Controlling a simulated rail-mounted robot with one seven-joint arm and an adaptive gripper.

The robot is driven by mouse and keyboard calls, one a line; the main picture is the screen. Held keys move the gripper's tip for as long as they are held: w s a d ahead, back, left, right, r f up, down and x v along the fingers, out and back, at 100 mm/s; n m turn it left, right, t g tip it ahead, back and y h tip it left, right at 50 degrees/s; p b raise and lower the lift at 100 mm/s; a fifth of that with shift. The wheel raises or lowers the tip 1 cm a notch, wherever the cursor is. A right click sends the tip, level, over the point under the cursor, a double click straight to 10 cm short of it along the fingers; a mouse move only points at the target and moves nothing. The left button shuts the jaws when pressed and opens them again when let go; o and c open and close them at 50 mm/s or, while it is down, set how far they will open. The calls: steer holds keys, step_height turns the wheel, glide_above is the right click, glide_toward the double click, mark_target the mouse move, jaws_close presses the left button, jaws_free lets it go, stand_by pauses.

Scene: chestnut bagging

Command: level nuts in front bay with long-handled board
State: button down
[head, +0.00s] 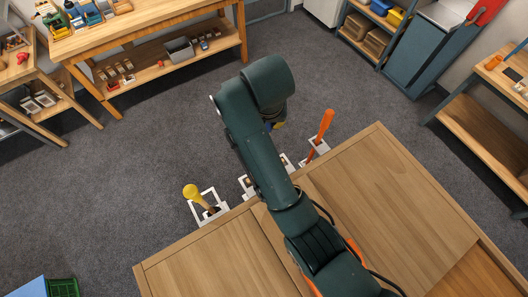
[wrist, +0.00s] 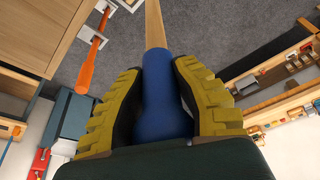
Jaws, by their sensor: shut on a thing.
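My gripper (wrist: 156,72) is shut on a blue handle grip (wrist: 166,112) in the wrist view, with a yellow ridged finger on each side. A pale wooden shaft (wrist: 155,22) runs from the blue grip out of the top of the view. The far end of this tool is out of view, so I cannot tell whether a board is on it. In the head view my arm hides most of the gripper; only a bit of yellow finger (head: 279,125) shows past the bench's far edge. No nuts and no front bay are visible.
A wooden bench (head: 390,190) fills the near part of the head view. White holders on its far edge carry a yellow-handled tool (head: 191,191) and an orange-handled tool (head: 325,124). A green crate (head: 63,287) stands at lower left. The grey floor (head: 130,160) beyond is clear.

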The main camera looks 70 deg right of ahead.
steer(key=shift+r, duration=0.15)
steer(key=shift+r, duration=4.2)
steer(key=shift+s, duration=0.1)
